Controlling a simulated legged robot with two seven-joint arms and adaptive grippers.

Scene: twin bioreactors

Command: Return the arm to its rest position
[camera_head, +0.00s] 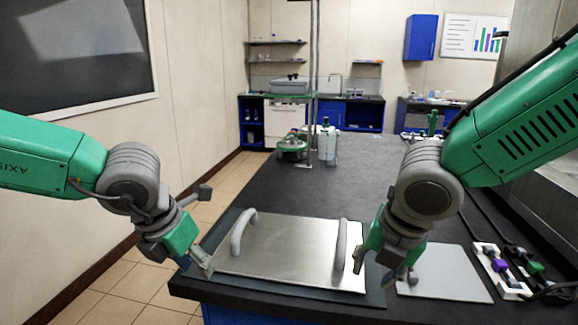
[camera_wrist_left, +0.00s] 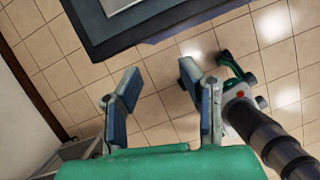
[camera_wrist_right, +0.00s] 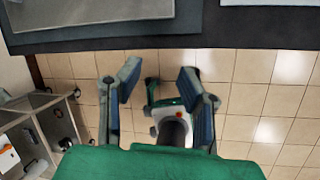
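My left gripper (camera_head: 196,262) hangs at the front left, beside the left edge of the bench. In the left wrist view my left gripper (camera_wrist_left: 160,76) has its two blue-padded fingers apart, with only floor tiles between them. My right gripper (camera_head: 397,278) hangs near the bench's front edge, in front of the gap between the metal plate and a pale panel. In the right wrist view my right gripper (camera_wrist_right: 159,74) also has its fingers apart and empty. Both arms are bent at the wrist with the grippers pointing down.
A metal plate (camera_head: 290,252) with two upright grey handles lies on a dark mat on the black bench (camera_head: 300,190). A pale flat panel (camera_head: 448,275) lies to its right. A white rack (camera_head: 497,270) with purple and green parts stands further right. The bench middle is clear.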

